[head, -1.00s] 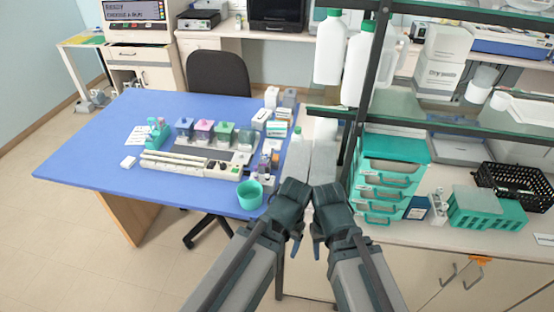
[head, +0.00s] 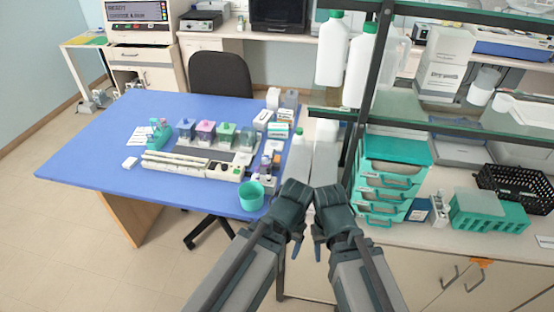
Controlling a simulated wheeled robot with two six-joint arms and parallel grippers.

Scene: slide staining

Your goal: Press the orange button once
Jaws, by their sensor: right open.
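A long white staining device (head: 190,167) with small dark and coloured marks along its top lies on the blue table (head: 90,155). The marks are too small for me to tell an orange button among them. My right gripper (head: 318,246) is folded back near the lower middle, well apart from the device, open and empty. My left gripper (head: 297,247) is close beside it, small and partly hidden by my arm; its jaws cannot be made out. Neither gripper touches anything that I can see.
Several coloured-lid jars (head: 206,131) stand behind the device. A teal cup (head: 250,195) stands at the table's front edge. A shelf post (head: 371,75), white bottles (head: 331,50) and teal drawers (head: 385,180) crowd the right. The table's left part is clear.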

